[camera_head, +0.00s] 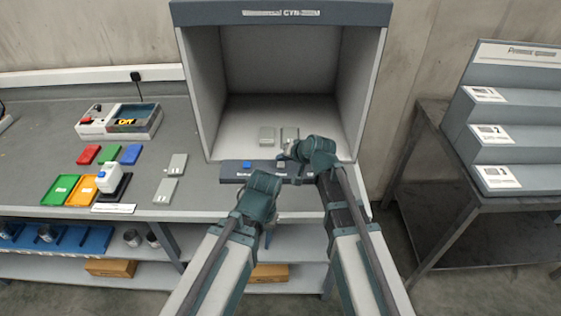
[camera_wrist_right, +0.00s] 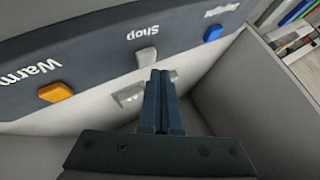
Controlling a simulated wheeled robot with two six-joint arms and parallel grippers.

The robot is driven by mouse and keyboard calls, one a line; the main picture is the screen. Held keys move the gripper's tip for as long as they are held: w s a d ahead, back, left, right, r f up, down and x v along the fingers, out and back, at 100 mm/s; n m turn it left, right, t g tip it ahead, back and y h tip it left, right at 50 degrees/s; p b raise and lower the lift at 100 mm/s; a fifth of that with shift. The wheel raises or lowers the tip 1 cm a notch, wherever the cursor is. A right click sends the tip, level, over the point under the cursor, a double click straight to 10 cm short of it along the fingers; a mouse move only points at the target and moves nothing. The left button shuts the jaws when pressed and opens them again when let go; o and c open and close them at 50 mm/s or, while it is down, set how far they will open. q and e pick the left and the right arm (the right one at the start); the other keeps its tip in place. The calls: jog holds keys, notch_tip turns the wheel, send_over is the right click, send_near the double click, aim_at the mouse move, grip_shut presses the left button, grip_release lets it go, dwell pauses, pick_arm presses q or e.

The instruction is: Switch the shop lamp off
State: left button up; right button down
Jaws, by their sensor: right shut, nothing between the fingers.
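The light booth's dark front panel (camera_head: 232,172) carries a row of switches. The pale grey switch (camera_wrist_right: 147,56) under the label "Shop" is the middle one, between an orange switch (camera_wrist_right: 55,92) labelled "Warm" and a blue switch (camera_wrist_right: 213,33). In the head view the grey switch (camera_head: 281,163) is just below my right gripper (camera_head: 283,156). My right gripper (camera_wrist_right: 160,73) is shut and empty, its tips close beside the Shop switch; I cannot tell whether they touch. My left gripper (camera_head: 269,218) hangs in front of the bench edge, its jaws mostly hidden. The lamp itself is not visible.
The booth (camera_head: 200,95) has side walls around its floor, where two grey plates (camera_head: 267,136) lie. A stepped rack (camera_head: 490,130) stands at right.

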aim_at(282, 166)
jog(key=shift+r, duration=0.25)
notch_tip(282, 166, up, 6)
jog(key=p, duration=0.6)
jog(key=shift+f, duration=0.1)
dwell(0.3)
jog(key=s+f+n+g, duration=0.1)
jog(key=s, duration=0.3)
jog(key=s+f+n+g+h, duration=0.1)
jog(key=s+f, duration=0.1)
jog(key=s, duration=0.2)
jog(key=s+f+n+g+h, duration=0.1)
jog(key=s+f+g, duration=0.1)
jog(key=s, duration=0.2)
jog(key=shift+s, duration=0.35)
jog(key=s+d+f+n+g+h, duration=0.1)
jog(key=s+d+n+g+h, duration=0.1)
jog(key=s, duration=1.1)
jog(key=d+g+h, duration=0.1)
jog(key=d+h, duration=0.1)
jog(key=d, duration=0.1)
jog(key=shift+d+f+n+g+h, duration=0.3)
jog(key=shift+g+h, duration=0.1)
